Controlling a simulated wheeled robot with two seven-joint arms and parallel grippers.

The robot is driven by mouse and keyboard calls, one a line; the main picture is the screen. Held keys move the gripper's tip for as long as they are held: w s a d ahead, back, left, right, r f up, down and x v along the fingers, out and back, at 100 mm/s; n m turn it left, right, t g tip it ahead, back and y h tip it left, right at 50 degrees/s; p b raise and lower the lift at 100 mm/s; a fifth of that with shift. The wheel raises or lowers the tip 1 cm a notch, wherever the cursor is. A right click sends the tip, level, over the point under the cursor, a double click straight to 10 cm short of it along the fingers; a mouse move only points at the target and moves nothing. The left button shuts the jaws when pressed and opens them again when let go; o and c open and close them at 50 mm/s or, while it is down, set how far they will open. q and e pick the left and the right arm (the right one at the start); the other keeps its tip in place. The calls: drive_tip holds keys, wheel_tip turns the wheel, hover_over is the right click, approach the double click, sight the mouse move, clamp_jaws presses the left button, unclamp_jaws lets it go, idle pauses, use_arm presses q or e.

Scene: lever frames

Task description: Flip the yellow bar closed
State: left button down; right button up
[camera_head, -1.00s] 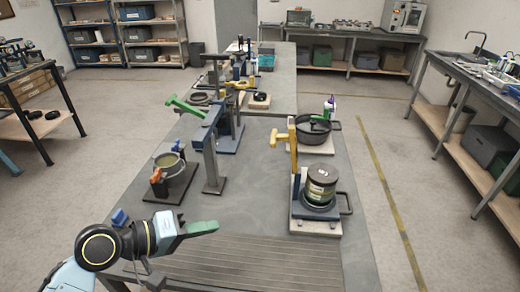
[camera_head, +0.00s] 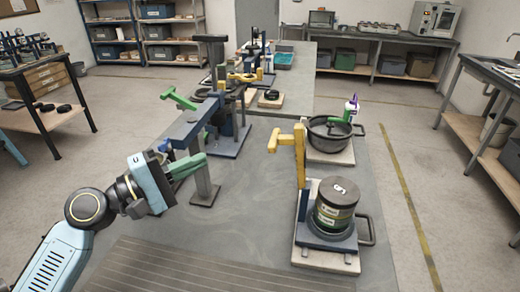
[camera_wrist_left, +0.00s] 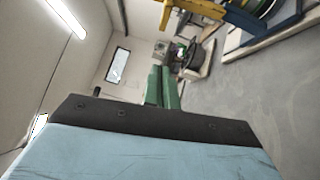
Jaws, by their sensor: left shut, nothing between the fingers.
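A yellow bar (camera_head: 299,157) stands upright on a blue base beside a dark-lidded green can (camera_head: 336,204), with a short yellow arm sticking out to the left at its top. In the left wrist view a yellow bar (camera_wrist_left: 205,8) shows at the top edge, partly cut off. My left gripper (camera_head: 200,160) has green fingers that are shut and empty. It is to the left of the yellow bar, clearly apart from it. The shut fingers also show in the left wrist view (camera_wrist_left: 163,87). My right gripper is not in view.
Behind my left gripper stands a grey post with a blue arm and green handle (camera_head: 179,99). A black pot (camera_head: 329,133) sits behind the can. Another yellow bar (camera_head: 246,77) is farther back. Between my gripper and the yellow bar the grey tabletop (camera_head: 245,205) is clear.

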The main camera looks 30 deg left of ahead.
sight(272, 137)
use_arm(q)
drive_tip(key=shift+s+r, duration=0.1)
drive_tip(key=shift+s, duration=0.1)
drive_tip(key=shift+w, duration=0.1)
drive_tip(key=shift+s+d+p+x, duration=0.35)
drive_tip(key=shift+p+x, duration=0.45)
drive_tip(key=shift+x, duration=1.35)
drive_tip(key=shift+s+d+p+x, duration=0.15)
drive_tip(key=shift+d+p+x, duration=0.55)
drive_tip(key=shift+x, duration=1.4)
drive_tip(key=shift+s+d+p+x, duration=0.25)
drive_tip(key=shift+p+x, duration=0.7)
drive_tip(key=shift+x, duration=1.2)
drive_tip(key=shift+a, duration=0.1)
drive_tip(key=shift+r, duration=0.1)
